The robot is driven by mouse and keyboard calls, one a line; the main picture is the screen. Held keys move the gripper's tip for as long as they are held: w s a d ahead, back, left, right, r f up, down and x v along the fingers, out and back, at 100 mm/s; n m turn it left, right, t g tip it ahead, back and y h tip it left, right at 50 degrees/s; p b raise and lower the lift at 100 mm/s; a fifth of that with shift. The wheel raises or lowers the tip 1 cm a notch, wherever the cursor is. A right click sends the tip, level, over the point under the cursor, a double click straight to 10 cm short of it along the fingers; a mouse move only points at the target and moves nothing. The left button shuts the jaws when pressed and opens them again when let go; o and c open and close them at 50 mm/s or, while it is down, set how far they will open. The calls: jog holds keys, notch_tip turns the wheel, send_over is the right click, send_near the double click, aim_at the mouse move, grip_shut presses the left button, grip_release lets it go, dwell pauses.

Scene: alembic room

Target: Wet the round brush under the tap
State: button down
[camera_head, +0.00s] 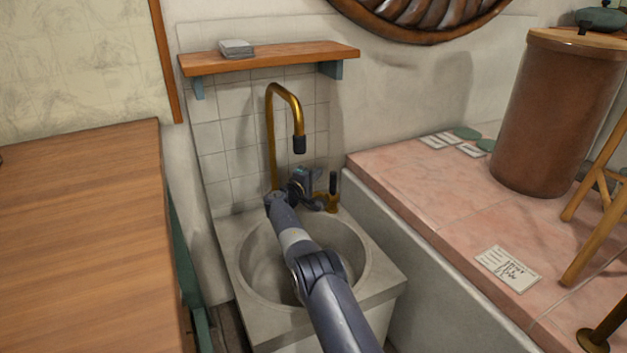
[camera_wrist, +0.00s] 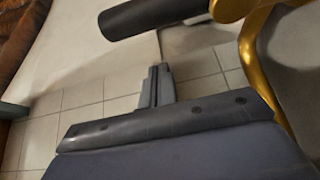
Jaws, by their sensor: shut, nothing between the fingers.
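The brass tap (camera_head: 272,135) rises at the back of the stone basin (camera_head: 250,262) and ends in a dark nozzle (camera_head: 299,144). A dark upright lever handle (camera_head: 333,183) stands on a brass base to its right. My gripper (camera_head: 317,197) is low behind the basin, close to the lever, partly hidden by my wrist. In the wrist view its fingers (camera_wrist: 155,85) are shut and empty. A dark cylinder (camera_wrist: 150,14) lies just beyond them, with a curved brass piece (camera_wrist: 268,65) at right; contact is unclear. No round brush is visible. I see no water stream.
A wooden shelf (camera_head: 270,60) with a grey block (camera_head: 236,48) hangs above the tap. A wooden counter (camera_head: 80,230) is at left. A pink tiled ledge (camera_head: 440,200) at right holds a brown vessel (camera_head: 558,110) and cards.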

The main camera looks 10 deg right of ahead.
jog(key=shift+s+d+r, duration=0.1)
jog(key=shift+s+d, duration=0.35)
jog(key=shift+s, duration=0.4)
jog(key=shift+s+d, duration=0.45)
jog(key=shift+s, duration=0.4)
jog(key=shift+s+b, duration=0.2)
jog(key=shift+b, duration=0.6)
jog(key=b, duration=0.1)
jog(key=s+b, duration=0.1)
jog(key=shift+s+d+r+b, duration=0.1)
jog(key=shift+s+d+b, duration=0.05)
jog(key=shift+d+b, duration=0.15)
jog(key=shift+a, duration=0.1)
jog(key=p+v, duration=0.2)
jog(key=v, duration=0.8)
jog(key=shift+s+a+p, duration=0.2)
jog(key=shift+s+p, duration=0.15)
